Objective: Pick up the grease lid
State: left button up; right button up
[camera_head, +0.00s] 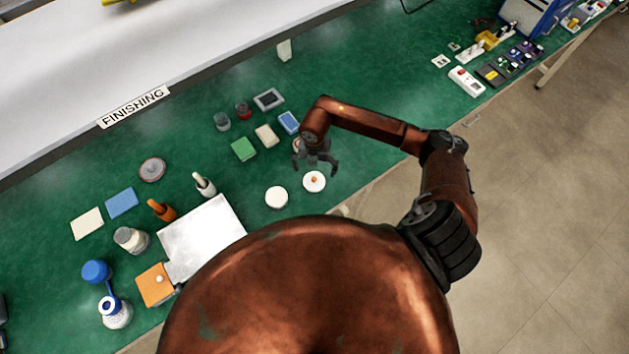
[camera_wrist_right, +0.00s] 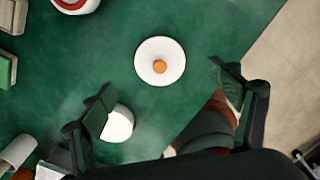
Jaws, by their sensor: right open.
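A round white lid with a small orange knob, which looks like the grease lid (camera_head: 314,181), lies on the green bench top near its front edge. It shows whole in the right wrist view (camera_wrist_right: 146,70), ahead of the fingers. My right gripper (camera_head: 316,169) is open and empty above the bench, just behind the lid in the head view. In the right wrist view its two fingers (camera_wrist_right: 168,94) are spread wide, apart from the lid. A plain white round piece (camera_head: 276,197) stands left of the lid. One finger partly covers it in the wrist view (camera_wrist_right: 117,125). My left gripper is out of view.
Sponges, such as the green one (camera_head: 243,149), and small jars stand behind and left of the lid. A silver plate (camera_head: 203,238), bottles and an orange block (camera_head: 155,285) stand farther left. The bench right of the lid is clear up to its edge.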

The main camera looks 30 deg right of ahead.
aim_at(314, 178)
jog(key=f, duration=0.3)
jog(key=f+p, duration=0.1)
jog(key=f, duration=0.3)
jog(key=shift+s+a, duration=0.1)
jog(key=shift+a, duration=0.1)
jog(key=shift+c, duration=0.2)
jog(key=c, duration=1.1)
